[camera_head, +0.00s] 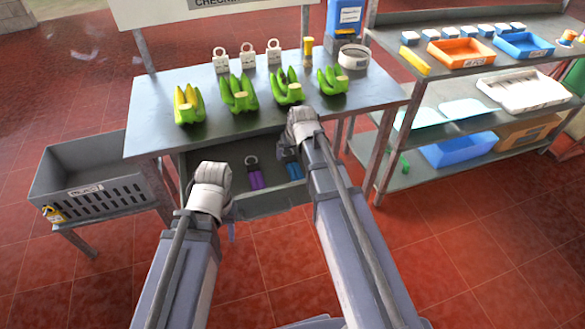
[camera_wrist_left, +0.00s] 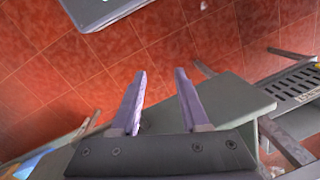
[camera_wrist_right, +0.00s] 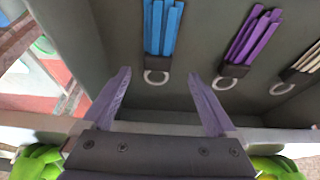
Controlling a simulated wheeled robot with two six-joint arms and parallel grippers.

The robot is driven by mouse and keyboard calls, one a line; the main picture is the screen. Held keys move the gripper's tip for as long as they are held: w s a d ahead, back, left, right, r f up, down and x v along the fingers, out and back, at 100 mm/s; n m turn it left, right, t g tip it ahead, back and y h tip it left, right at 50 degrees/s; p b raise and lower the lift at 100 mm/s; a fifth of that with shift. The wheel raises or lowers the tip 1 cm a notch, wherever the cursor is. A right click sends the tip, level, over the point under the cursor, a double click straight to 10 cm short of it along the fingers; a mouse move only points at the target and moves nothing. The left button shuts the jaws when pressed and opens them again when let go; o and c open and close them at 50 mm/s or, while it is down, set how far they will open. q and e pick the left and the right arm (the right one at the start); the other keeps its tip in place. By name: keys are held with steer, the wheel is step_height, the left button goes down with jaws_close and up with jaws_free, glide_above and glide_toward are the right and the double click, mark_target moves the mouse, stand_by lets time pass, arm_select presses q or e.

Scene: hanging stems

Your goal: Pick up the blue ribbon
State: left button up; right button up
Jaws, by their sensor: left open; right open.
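The blue ribbon (camera_head: 293,170) lies in the open grey drawer under the table, partly hidden by my right arm in the head view. In the right wrist view the blue ribbon (camera_wrist_right: 162,28) is a bundle of blue strips with a dark clip and a pale ring. My right gripper (camera_wrist_right: 154,71) is open and empty above the drawer, its fingers apart from the ribbon, with the ring ahead between the fingertips. My left gripper (camera_wrist_left: 162,72) is open and empty, over the red floor in its wrist view. Both sets of fingers are mostly hidden in the head view.
A purple ribbon (camera_head: 255,178) lies beside the blue one, with a beige bundle (camera_wrist_right: 309,60) further right in the right wrist view. Green banana bunches (camera_head: 238,93) and ringed white tags (camera_head: 247,54) stand on the table (camera_head: 150,100). A grey crate (camera_head: 85,175) is at left, shelves (camera_head: 385,180) at right.

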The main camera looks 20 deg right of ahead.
mark_target(291, 158)
steer(key=shift+b+x, duration=2.4)
steer(key=shift+x, duration=0.2)
steer(key=shift+d+r, duration=0.1)
steer(key=shift+d, duration=0.1)
steer(key=c, duration=1.4)
steer(key=shift+r+p, duration=0.2)
steer(key=shift+p, duration=0.1)
step_height(291, 158, up, 18)
steer(key=p, duration=1.7)
steer(key=shift+f+p, duration=0.15)
steer(key=shift+p, duration=0.15)
